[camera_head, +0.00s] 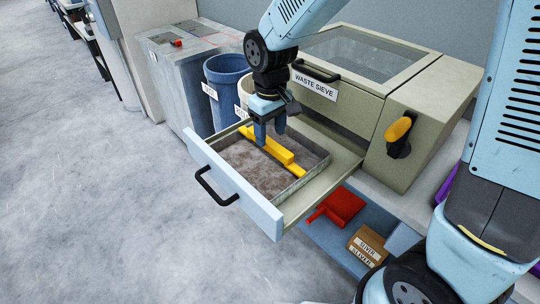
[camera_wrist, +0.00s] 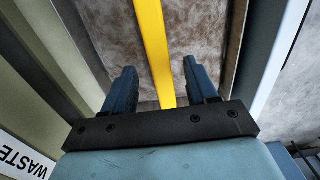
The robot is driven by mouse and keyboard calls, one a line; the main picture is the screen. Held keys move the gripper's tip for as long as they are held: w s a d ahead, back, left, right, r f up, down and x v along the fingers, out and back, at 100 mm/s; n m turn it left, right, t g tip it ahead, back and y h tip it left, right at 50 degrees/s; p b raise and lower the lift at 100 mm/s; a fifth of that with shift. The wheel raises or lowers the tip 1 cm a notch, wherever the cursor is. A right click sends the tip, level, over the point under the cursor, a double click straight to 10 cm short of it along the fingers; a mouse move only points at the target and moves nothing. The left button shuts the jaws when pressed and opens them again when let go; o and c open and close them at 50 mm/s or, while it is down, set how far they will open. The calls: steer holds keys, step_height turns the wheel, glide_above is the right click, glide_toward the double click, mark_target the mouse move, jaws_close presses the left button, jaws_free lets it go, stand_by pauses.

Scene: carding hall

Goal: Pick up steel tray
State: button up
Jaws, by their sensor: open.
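The steel tray (camera_head: 303,183) sits in the pulled-out drawer of the waste sieve and holds grey-brown fluffy waste. A yellow bar (camera_head: 284,157) spans the tray, with a raised middle part like a handle. My gripper (camera_head: 270,138) points down over this bar, open and empty. In the wrist view the yellow bar (camera_wrist: 154,45) runs between the two fingers of my gripper (camera_wrist: 159,75), with a gap on each side. I cannot tell how far the fingertips reach down beside the bar.
The drawer front (camera_head: 232,185) has a black handle (camera_head: 213,190). The sieve housing (camera_head: 335,112) stands behind, with a yellow-black knob (camera_head: 398,134). A red dustpan (camera_head: 340,206) and a labelled box (camera_head: 367,246) lie below. Floor at left is clear.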

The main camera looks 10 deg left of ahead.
mark_target(269, 140)
steer(key=f, duration=0.4)
steer(key=shift+w+a+f, duration=0.15)
steer(key=shift+a+f, duration=0.05)
steer(key=shift+f, duration=0.2)
jaws_close()
